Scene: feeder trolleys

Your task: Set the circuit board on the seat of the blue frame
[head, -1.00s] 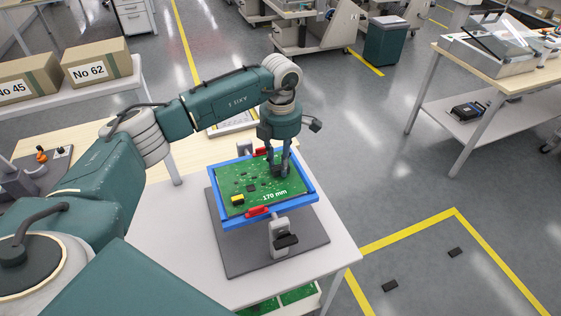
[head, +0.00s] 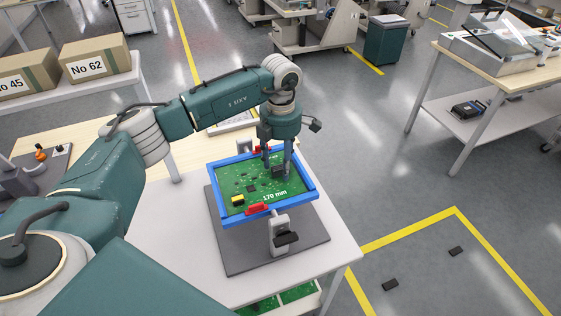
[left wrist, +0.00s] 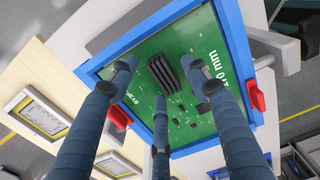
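The green circuit board (head: 250,201), marked "170 mm", lies inside the blue frame (head: 308,183), with the blue rim around it. It looks flat and also fills the frame's opening in the left wrist view (left wrist: 187,42). A black finned block (left wrist: 164,75) stands on the board. My left gripper (head: 277,168) is over the board, its fingers spread around the block. In the left wrist view its fingers (left wrist: 163,85) are apart from the block, with nothing held. Whether the fingertips touch the board I cannot tell. My right gripper is out of view.
Red clips (head: 257,209) sit on the frame's near and far sides. The frame stands on a dark grey plate (head: 238,262) with a post and black knob (head: 285,240) in front. Boxes (head: 95,60) stand on a left shelf. The white table's near left is clear.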

